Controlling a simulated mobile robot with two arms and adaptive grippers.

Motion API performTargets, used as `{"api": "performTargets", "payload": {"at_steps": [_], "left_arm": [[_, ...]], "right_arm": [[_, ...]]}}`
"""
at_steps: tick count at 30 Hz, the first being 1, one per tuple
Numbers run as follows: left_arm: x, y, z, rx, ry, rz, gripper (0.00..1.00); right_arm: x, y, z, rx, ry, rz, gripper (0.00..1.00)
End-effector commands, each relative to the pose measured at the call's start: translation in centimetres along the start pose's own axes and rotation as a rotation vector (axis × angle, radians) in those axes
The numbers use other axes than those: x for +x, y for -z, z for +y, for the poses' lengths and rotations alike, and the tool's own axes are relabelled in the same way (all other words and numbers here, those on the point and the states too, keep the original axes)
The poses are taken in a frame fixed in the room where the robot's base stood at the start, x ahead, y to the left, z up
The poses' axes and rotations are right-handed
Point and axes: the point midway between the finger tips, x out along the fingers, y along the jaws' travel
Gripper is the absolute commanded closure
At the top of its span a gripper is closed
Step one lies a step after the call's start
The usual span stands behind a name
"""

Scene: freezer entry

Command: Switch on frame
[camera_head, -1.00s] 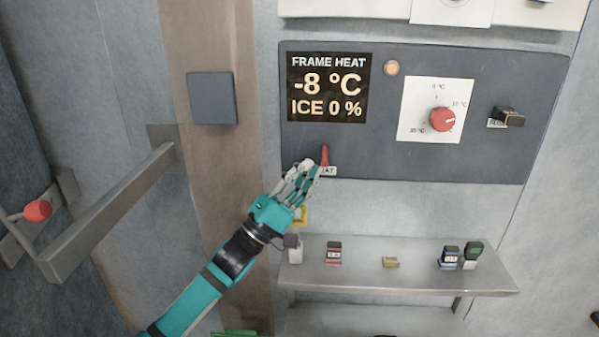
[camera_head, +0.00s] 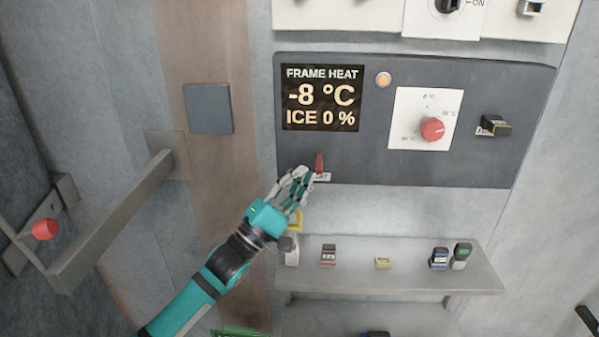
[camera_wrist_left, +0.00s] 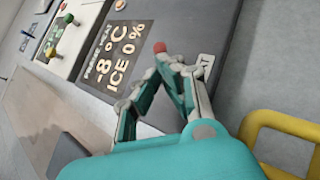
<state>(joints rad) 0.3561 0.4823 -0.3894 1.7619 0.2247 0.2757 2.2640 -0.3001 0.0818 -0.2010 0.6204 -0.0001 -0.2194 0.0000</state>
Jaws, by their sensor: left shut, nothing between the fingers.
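The dark control panel (camera_head: 380,165) on the wall carries a display (camera_head: 321,98) reading "FRAME HEAT -8 °C ICE 0 %". A red toggle lever (camera_head: 319,162) points up at the panel's lower left, above a white label (camera_head: 321,177) that is partly hidden. My left gripper (camera_head: 303,176) is shut and empty, with its fingertips right beside the lever's lower part. In the left wrist view the red lever tip (camera_wrist_left: 159,47) shows just beyond the gripper's fingertips (camera_wrist_left: 168,62); I cannot tell if they touch. My right gripper is not in view.
A round lamp (camera_head: 383,79), a red dial (camera_head: 432,129) and a black switch (camera_head: 494,126) sit on the panel. Below, a metal shelf (camera_head: 400,282) holds several small items. A grey bar handle (camera_head: 110,220) juts out at left.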

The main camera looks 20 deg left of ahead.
Motion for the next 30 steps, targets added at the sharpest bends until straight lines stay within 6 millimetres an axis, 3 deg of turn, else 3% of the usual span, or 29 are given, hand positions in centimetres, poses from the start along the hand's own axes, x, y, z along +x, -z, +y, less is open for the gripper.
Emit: {"api": "performTargets", "payload": {"at_steps": [12, 30], "left_arm": [[0.5, -0.8, 1.4, -0.071, 0.069, 0.064, 1.0], [1.2, -1.5, 2.8, -0.068, 0.068, 0.063, 1.0]], "right_arm": [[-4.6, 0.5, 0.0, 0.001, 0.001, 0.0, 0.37], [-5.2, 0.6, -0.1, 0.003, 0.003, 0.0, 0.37]]}}
